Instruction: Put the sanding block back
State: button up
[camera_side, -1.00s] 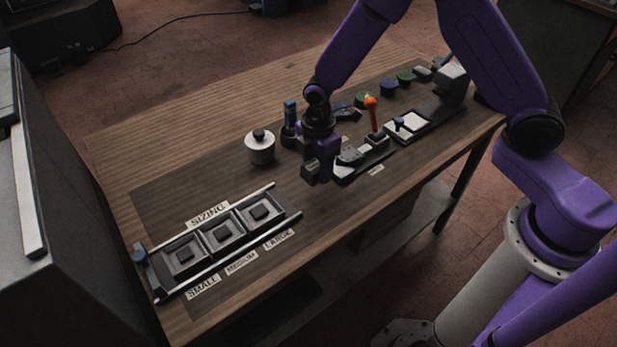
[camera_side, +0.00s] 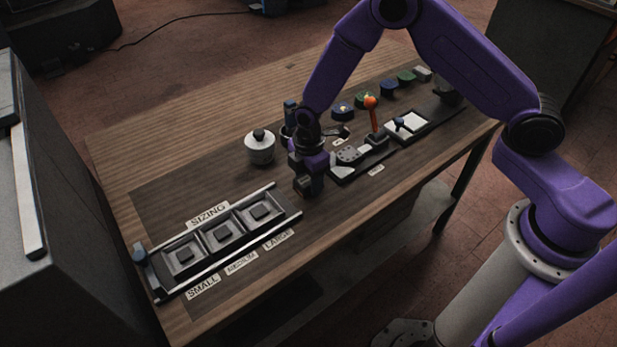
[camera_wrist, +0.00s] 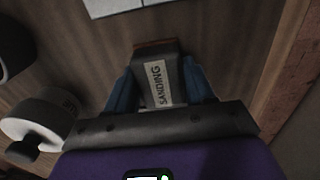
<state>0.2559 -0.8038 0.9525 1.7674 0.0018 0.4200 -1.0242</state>
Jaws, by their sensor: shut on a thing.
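The sanding block (camera_wrist: 150,58) is a dark block with a brown edge and a pale label reading SANDING. In the wrist view it sits between the two blue fingers of my gripper (camera_wrist: 160,85), which is shut on it. In the side view my gripper (camera_side: 308,186) is low over the front middle of the table, right of the sizing tray (camera_side: 168,280). The block is hard to tell from the dark fingers there. I cannot tell whether it touches the table.
A white lidded pot (camera_side: 260,149) stands left of my gripper, with a blue-topped post (camera_side: 290,110) behind. A fixture with an orange-knobbed lever (camera_side: 373,118) is to the right. Several coloured pots (camera_side: 388,88) line the back right. The table between tray and gripper is clear.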

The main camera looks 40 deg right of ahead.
aim_at(308, 177)
jog(key=o, duration=0.9)
jog(key=shift+f, duration=0.1)
jog(key=shift+o, duration=0.2)
notch_tip(308, 177, up, 12)
jog(key=s+d+r+m, duration=0.2)
jog(key=s+r, duration=0.7)
jog(key=s, duration=0.4)
jog(key=s+d+r+m, duration=0.1)
jog(key=s+d, duration=0.3)
jog(key=s, duration=0.4)
jog(key=s+d+r+m, duration=0.2)
jog(key=s+d, duration=0.3)
jog(key=s, duration=0.3)
jog(key=shift+s+d, duration=0.25)
jog(key=shift+s, duration=0.1)
